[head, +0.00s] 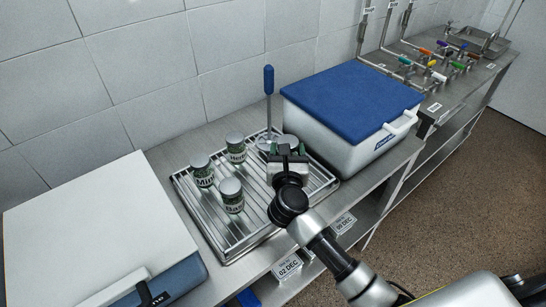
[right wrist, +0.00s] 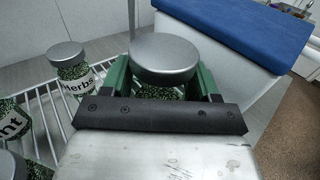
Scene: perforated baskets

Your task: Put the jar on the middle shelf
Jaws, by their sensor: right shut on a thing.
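My right gripper (head: 288,152) is at the back right of a wire rack (head: 262,212) on the steel counter. It is shut on a jar (head: 290,139) with a grey lid and green flecked contents; the jar's lid also shows in the right wrist view (right wrist: 165,57), between the green fingers. The jar looks upright; its label and base are hidden. Three similar jars stand on the rack: Mint (head: 203,172), Herbs (head: 236,149) and one whose label starts with "Bas" (head: 231,196). A shelf edge with date tags (head: 287,267) shows below the counter top. My left gripper is out of view.
A white box with a blue lid (head: 352,100) stands close right of the held jar. A blue-handled tool (head: 268,82) rises just behind it. A white-lidded box (head: 95,230) fills the left. Pipes with coloured valves (head: 440,60) are at the far right.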

